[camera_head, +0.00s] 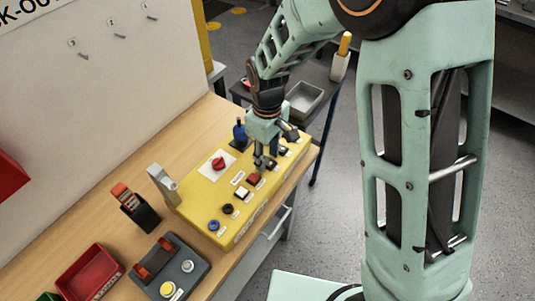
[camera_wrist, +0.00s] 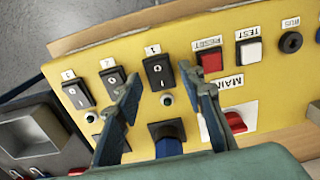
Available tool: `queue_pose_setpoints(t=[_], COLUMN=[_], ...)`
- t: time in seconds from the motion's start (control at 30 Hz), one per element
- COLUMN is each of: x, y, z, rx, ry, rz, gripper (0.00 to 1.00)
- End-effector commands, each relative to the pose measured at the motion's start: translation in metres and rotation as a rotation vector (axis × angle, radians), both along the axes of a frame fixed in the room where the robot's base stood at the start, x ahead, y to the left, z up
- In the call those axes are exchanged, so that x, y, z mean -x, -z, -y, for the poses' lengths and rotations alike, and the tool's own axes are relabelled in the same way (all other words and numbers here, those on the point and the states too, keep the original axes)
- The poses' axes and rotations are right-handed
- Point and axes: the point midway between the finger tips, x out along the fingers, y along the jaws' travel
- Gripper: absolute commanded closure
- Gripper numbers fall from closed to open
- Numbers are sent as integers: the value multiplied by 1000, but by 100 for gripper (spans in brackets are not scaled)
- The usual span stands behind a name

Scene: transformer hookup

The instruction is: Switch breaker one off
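Breaker one is a black rocker switch (camera_wrist: 157,72) under a white label 1 on the yellow panel, in the wrist view. My gripper (camera_wrist: 161,80) is open and empty. Its two fingers reach toward the panel on either side of breaker one, the left one between it and breaker two (camera_wrist: 113,80). Contact cannot be told. Breaker three (camera_wrist: 76,92) is farther left. White O and I marks show on the rockers, but which way breaker one is tipped is unclear. In the head view my gripper (camera_head: 265,164) hangs over the yellow panel (camera_head: 205,195) and partly hides the breakers.
A red RESET button (camera_wrist: 211,59), a white TEST button (camera_wrist: 250,50) and a red MAIN switch (camera_wrist: 235,122) are right of the breakers. A grey box with round buttons (camera_head: 168,289) sits on the wooden bench.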

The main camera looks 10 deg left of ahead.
Motion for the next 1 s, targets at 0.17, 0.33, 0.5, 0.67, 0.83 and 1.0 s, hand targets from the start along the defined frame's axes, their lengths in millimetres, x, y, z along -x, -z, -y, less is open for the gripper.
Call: queue_pose_setpoints(t=[0.17,0.33,0.5,0.67,0.83,1.0], x=[0,0,0,0,0,1], y=[0,0,0,1,3,3], z=[0,0,0,1,3,5], rx=[0,0,0,-10,-72,-148], ry=[0,0,0,2,5,5], rz=[0,0,0,3,27,57], gripper=[65,84,100,100,100,100])
